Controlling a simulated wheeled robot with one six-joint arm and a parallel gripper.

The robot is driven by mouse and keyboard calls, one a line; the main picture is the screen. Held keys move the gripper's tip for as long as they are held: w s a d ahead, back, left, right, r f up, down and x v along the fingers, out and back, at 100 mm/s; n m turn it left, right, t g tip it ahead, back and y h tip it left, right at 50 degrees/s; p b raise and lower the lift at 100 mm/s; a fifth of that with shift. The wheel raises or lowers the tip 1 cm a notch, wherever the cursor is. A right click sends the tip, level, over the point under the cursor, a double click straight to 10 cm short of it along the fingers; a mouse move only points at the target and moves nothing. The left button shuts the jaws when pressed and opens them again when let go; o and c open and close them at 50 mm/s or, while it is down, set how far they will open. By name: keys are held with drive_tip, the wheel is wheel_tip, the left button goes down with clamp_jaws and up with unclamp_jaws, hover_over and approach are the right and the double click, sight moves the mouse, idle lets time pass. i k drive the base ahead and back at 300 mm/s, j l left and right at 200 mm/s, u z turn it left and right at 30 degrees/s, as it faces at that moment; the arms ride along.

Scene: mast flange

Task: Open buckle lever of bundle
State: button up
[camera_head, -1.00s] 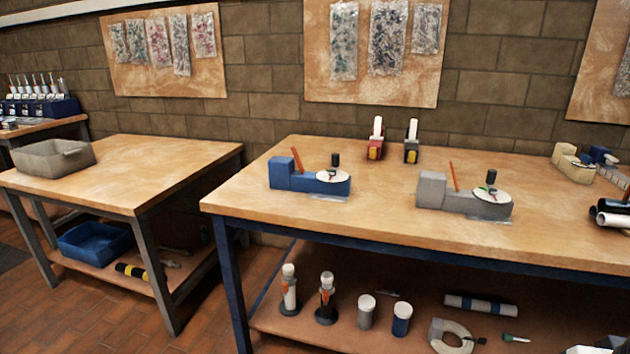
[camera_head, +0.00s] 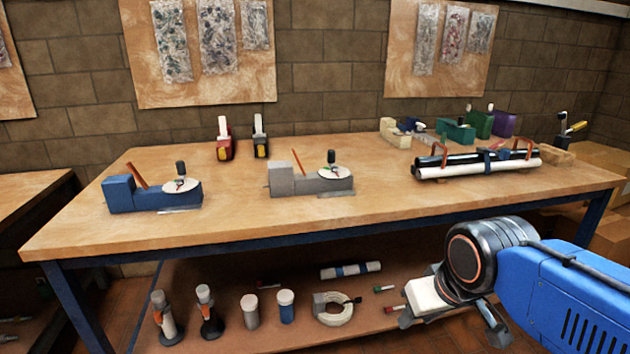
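The bundle (camera_head: 475,165) lies on the right part of the long workbench. It is made of black and white tubes, with orange-brown loops near both ends. A dark blue strap with a buckle (camera_head: 490,160) wraps its middle; the lever's position is too small to tell. My gripper (camera_head: 432,305) is at the lower right, in front of the bench and below its top, well apart from the bundle. Its fingers are not clear, so I cannot tell whether it is open or shut.
The workbench (camera_head: 235,220) has a blue fixture (camera_head: 120,194) and a grey fixture (camera_head: 290,181) left of the bundle. Coloured blocks (camera_head: 460,132) stand behind it. Bottles and rolls sit on the lower shelf (camera_head: 240,335). The bench top in front of the bundle is clear.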

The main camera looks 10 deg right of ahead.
sight(497, 144)
drive_tip(key=z, duration=1.1)
